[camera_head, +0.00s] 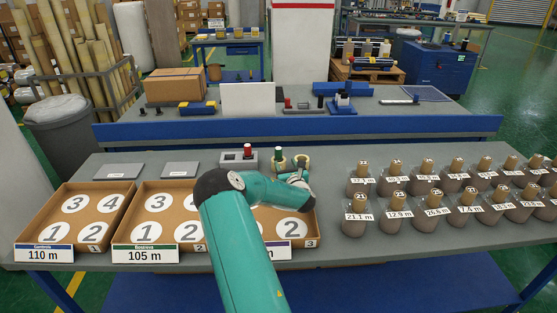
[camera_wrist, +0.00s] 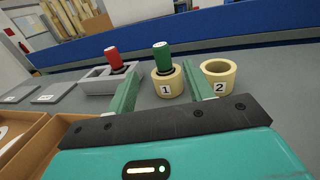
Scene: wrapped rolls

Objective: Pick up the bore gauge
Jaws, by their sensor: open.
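A gauge with a green handle (camera_wrist: 161,57) and dark lower part stands upright in a tan ring marked 1 (camera_wrist: 167,84). The green handle also shows in the head view (camera_head: 278,153). A similar piece with a red handle (camera_wrist: 112,57) stands in a grey two-slot block (camera_wrist: 97,83); it also shows in the head view (camera_head: 248,150). I cannot tell which of these the task calls the bore gauge. My gripper (camera_wrist: 160,82) is open and empty, its fingers pointing toward ring 1 and the green-handled gauge, apart from the red one.
An empty tan ring marked 2 (camera_wrist: 218,76) stands right of ring 1. Cardboard trays with numbered circles (camera_head: 87,187) lie at the left of the grey bench. Several labelled rolls with tan tops (camera_head: 396,203) stand in rows at the right. Grey plates (camera_head: 180,169) lie behind the trays.

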